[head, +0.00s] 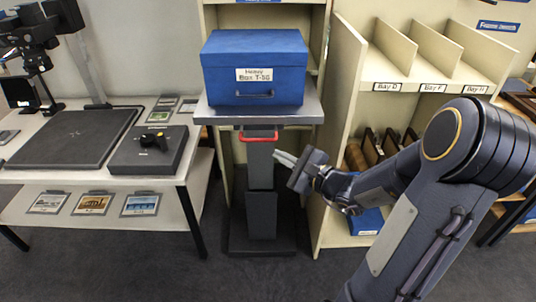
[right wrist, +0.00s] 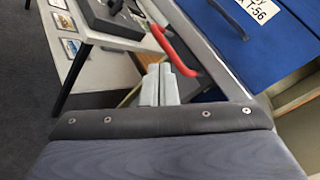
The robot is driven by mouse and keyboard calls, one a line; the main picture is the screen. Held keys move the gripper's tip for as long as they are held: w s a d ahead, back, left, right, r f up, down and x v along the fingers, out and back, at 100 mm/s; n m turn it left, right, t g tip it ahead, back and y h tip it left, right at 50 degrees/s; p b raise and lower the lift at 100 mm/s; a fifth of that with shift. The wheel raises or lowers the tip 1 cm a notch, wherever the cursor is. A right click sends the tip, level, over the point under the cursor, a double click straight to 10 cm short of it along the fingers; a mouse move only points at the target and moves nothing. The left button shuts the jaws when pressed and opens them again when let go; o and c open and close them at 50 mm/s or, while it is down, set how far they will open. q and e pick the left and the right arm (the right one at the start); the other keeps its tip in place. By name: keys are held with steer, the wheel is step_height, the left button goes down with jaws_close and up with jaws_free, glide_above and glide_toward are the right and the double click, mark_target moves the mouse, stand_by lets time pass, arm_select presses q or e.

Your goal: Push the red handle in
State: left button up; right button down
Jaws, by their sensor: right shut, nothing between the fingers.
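The red handle (head: 259,136) is on the front of the lift stand, just under the edge of its grey platform (head: 222,115). It also shows in the right wrist view (right wrist: 176,50), just beyond my fingertips. My right gripper (head: 277,156) is shut and empty, a little below and to the right of the handle. In the right wrist view its two closed fingers (right wrist: 160,75) point toward the handle; I cannot tell whether they touch it. My left gripper is not in view.
A blue box (head: 254,70) labelled Box T-56 stands on the platform. A white table (head: 170,178) with a black case (head: 148,150) is at the left. Cream shelves with bay labels (head: 388,87) stand at the right, close to my right arm. Dark floor is open in front.

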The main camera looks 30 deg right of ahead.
steer(key=s+f+m+t+b, duration=0.1)
steer(key=s+f+m+b, duration=0.15)
steer(key=m, duration=0.85)
steer(key=m+t+b, duration=0.1)
steer(key=m+b, duration=0.6)
steer(key=m, duration=0.7)
glide_toward(254, 141)
steer(key=w+a, duration=0.3)
steer(key=w+d, duration=0.2)
steer(key=shift+w+r+y, duration=0.1)
steer(key=shift+w+y, duration=0.2)
